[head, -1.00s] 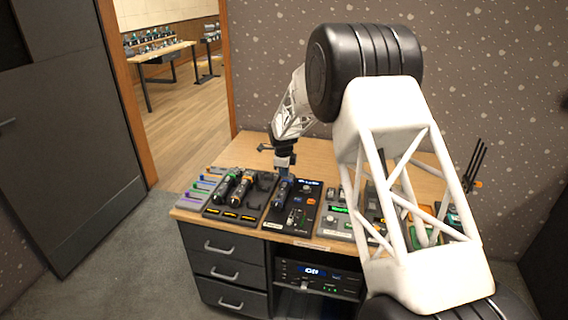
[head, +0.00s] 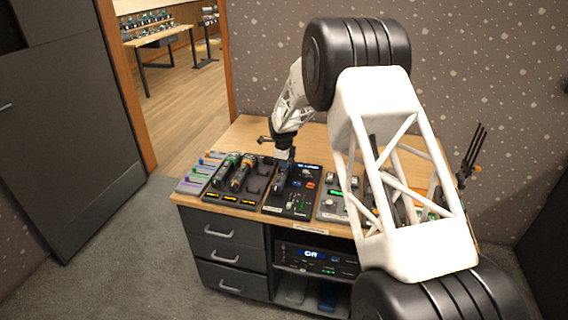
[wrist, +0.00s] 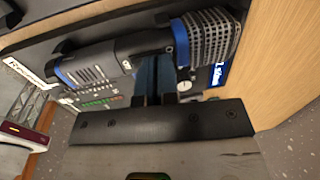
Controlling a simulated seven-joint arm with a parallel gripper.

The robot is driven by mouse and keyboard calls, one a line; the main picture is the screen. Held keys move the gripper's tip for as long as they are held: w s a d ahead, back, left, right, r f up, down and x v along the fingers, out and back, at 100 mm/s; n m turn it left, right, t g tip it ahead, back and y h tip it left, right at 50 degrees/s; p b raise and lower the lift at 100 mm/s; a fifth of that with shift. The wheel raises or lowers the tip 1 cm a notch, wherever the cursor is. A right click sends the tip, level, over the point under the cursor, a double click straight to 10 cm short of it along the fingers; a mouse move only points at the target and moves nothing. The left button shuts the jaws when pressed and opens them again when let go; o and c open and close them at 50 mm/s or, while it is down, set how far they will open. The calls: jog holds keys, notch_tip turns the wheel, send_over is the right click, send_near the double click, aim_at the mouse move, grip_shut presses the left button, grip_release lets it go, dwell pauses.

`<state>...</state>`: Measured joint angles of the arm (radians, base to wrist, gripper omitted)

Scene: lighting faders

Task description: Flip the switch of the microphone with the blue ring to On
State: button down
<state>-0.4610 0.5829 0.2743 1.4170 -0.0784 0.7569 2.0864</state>
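The microphone with the blue ring (wrist: 181,40) lies across the wrist view, with its silver mesh head at the upper right and its dark body running left. In the head view this microphone (head: 278,184) lies on a black panel, partly hidden by my gripper. A small light patch, perhaps its switch (wrist: 127,65), shows on the body left of the ring. My gripper (wrist: 154,68) has its two narrow fingers together, with their tips right at the microphone's body beside the ring. I cannot tell whether they touch it. In the head view my gripper (head: 284,163) is over the panel.
Microphones with a green ring (head: 226,168) and an orange ring (head: 243,172) lie in a rack to the left. A fader panel (head: 331,203) stands to the right. The desk's back left (head: 250,133) is clear.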

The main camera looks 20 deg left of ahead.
aim_at(282, 173)
jog(key=shift+s+f, duration=0.25)
jog(key=shift+s, duration=0.25)
jog(key=shift+s+r, duration=0.15)
jog(key=shift+s, duration=0.25)
jog(key=shift+r, duration=0.2)
notch_tip(282, 173, up, 14)
jog(key=s, duration=0.1)
jog(key=shift+s+f, duration=0.15)
jog(key=shift+s, duration=0.2)
dwell(0.5)
jog(key=shift+d, duration=0.1)
